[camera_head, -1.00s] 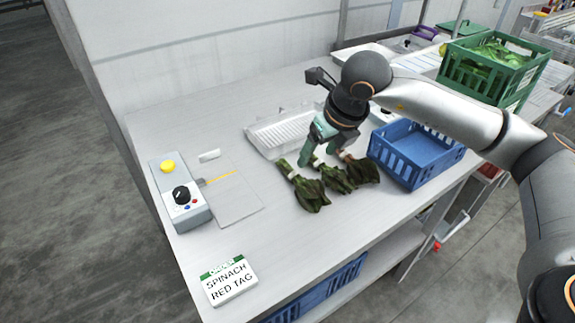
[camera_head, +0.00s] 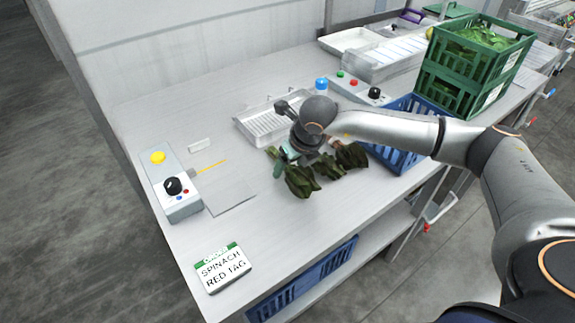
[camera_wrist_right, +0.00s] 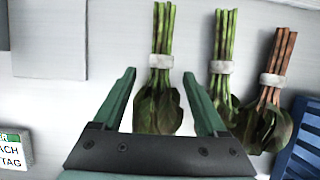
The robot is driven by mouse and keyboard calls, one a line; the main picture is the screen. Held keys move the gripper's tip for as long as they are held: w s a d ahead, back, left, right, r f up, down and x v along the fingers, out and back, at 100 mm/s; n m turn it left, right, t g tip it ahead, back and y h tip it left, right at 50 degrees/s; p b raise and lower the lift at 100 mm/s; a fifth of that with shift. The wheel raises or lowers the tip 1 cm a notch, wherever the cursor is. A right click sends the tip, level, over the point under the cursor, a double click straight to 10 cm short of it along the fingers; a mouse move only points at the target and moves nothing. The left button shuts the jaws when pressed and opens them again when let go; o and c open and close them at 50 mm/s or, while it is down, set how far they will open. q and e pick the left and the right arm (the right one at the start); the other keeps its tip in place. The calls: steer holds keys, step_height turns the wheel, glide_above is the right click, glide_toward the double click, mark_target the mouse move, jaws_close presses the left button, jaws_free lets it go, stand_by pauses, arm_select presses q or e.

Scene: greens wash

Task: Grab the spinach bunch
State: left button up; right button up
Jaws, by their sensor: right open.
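Three dark leafy bunches lie side by side on the table: the left bunch (camera_head: 300,183), the middle bunch (camera_head: 328,168) and the right bunch (camera_head: 352,155). In the right wrist view, the left bunch (camera_wrist_right: 158,108) and middle bunch (camera_wrist_right: 222,40) have green stems; the right bunch (camera_wrist_right: 267,122) has reddish stems. Each has a pale band. My right gripper (camera_head: 284,166) is over the left bunch. In the wrist view its open fingers (camera_wrist_right: 159,76) appear either side of that bunch, the right finger overlapping the middle bunch's edge. My left gripper is out of view.
An order card (camera_head: 222,268) reads "SPINACH RED TAG". A control box (camera_head: 178,205) and flat plate (camera_head: 228,190) lie left.

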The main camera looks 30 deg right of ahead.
steer(key=shift+f, duration=0.1)
steer(key=shift+c, duration=0.2)
jaws_close()
stand_by(0.4)
